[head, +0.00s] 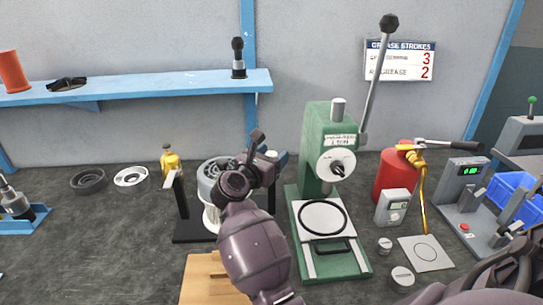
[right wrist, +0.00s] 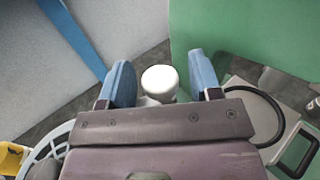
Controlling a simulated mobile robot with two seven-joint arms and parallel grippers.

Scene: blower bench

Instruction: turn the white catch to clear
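A white rounded knob (right wrist: 160,82), which looks like the white catch, stands between the two blue fingers of my right gripper (right wrist: 162,84) in the right wrist view. Gaps show on both sides of it, so the fingers are open around it and apart from it. In the head view my right gripper (head: 268,158) is at the right side of the blower stand, and its body hides most of the knob. The grey blower (head: 209,176) sits in a black stand (head: 190,229). A white bar (head: 170,181) tops the stand's left post. My left gripper is not in view.
A green press (head: 319,155) with a long lever stands close to the right of my gripper. A wooden block (head: 205,278) lies in front. The bench's left part holds two rings and is mostly free.

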